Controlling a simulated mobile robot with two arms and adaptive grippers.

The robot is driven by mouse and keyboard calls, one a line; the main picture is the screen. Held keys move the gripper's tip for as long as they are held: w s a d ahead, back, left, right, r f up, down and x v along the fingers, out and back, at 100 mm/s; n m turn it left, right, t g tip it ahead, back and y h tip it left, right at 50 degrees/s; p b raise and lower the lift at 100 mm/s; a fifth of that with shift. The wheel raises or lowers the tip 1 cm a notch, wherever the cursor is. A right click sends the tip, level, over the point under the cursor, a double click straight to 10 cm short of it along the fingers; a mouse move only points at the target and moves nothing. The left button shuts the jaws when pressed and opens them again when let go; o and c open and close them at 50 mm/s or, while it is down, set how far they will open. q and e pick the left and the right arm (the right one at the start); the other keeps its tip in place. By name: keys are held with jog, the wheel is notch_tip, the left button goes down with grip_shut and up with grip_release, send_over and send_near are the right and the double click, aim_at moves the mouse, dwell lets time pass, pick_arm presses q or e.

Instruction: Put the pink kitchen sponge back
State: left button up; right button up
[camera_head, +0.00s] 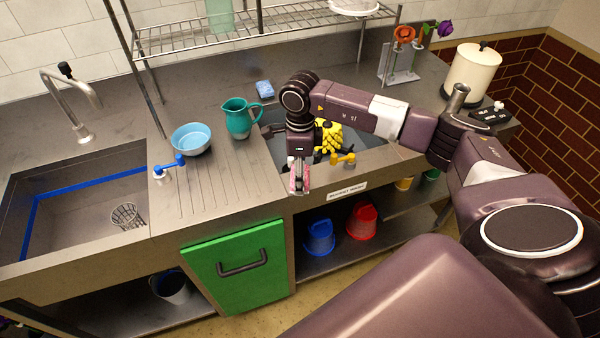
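The pink kitchen sponge (294,184) shows as a small pink piece between the fingers of my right gripper (300,184). My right arm reaches in from the right, and the gripper points down near the front edge of the counter, left of the label strip. The gripper looks shut on the sponge. Its fingers hide much of the sponge. My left gripper is not in view.
A teal jug (238,118), a blue bowl (191,138) and a blue sponge (264,89) stand on the counter. A yellow item (328,134) lies behind my arm. A sink (90,190) is at left. Blue (319,238) and red (361,221) buckets sit below.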

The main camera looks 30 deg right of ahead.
jog(key=shift+f, duration=0.2)
jog(key=o, duration=1)
jog(key=shift+o, duration=0.2)
jog(key=shift+r, duration=0.1)
jog(key=shift+r, duration=0.65)
notch_tip(320, 180, up, 11)
jog(key=b, duration=0.2)
jog(key=shift+b, duration=0.3)
